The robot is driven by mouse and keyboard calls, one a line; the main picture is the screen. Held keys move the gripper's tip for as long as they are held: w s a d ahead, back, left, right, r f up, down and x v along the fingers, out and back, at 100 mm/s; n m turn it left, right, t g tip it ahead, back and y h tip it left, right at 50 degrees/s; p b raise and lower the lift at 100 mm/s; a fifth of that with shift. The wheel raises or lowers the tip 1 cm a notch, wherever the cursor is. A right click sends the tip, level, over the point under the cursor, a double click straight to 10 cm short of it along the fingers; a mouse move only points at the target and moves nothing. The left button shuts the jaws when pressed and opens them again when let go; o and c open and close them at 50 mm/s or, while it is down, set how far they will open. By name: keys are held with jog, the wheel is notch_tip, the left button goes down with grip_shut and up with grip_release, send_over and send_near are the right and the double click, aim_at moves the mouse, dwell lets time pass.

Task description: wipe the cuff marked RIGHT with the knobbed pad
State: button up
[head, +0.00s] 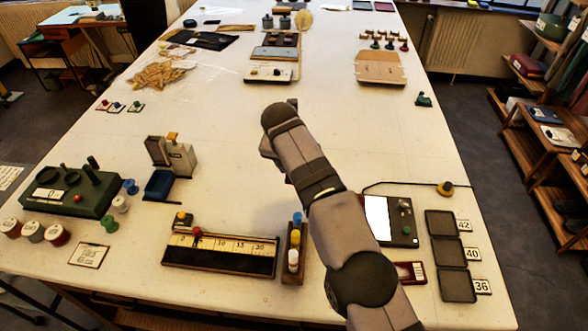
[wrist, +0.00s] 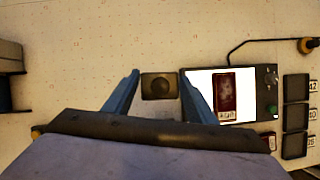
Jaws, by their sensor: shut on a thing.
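My gripper (wrist: 160,78) is shut on a dark square pad with a round knob (wrist: 153,91), seen between the two fingers in the wrist view. In the head view my arm hides the pad. A dark red cuff (wrist: 228,92) with a small white label lies on the lit white panel (wrist: 205,79), just right of my gripper. A second dark red piece (head: 410,272) with a pale label lies in front of the panel; my gripper partly covers it in the wrist view. I cannot read either label.
Black trays (head: 458,285) marked 42, 40 and 36 stand right of the panel. A cable runs behind it to a yellow-brown knob (head: 445,188). A ruler box (head: 220,256) and an upright holder of small bottles (head: 294,250) stand at the front. The table behind the panel is clear.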

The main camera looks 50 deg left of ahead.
jog(key=shift+m, duration=0.3)
jog(key=w+r+p, duration=0.1)
jog(key=w+d+r+p, duration=0.1)
jog(key=w+r, duration=0.1)
jog(key=shift+w+d+r, duration=0.1)
jog(key=shift+d+r, duration=0.05)
jog(key=shift+r, duration=0.05)
jog(key=w+d+r+m+p, duration=0.2)
jog(key=w+d+r+p, duration=0.5)
jog(key=w+d+p, duration=0.15)
notch_tip(320, 180, down, 9)
jog(key=d+n+p, duration=0.1)
jog(key=n+p, duration=0.1)
jog(key=shift+w+n, duration=0.2)
jog(key=shift+n, duration=0.2)
jog(key=shift+f, duration=0.15)
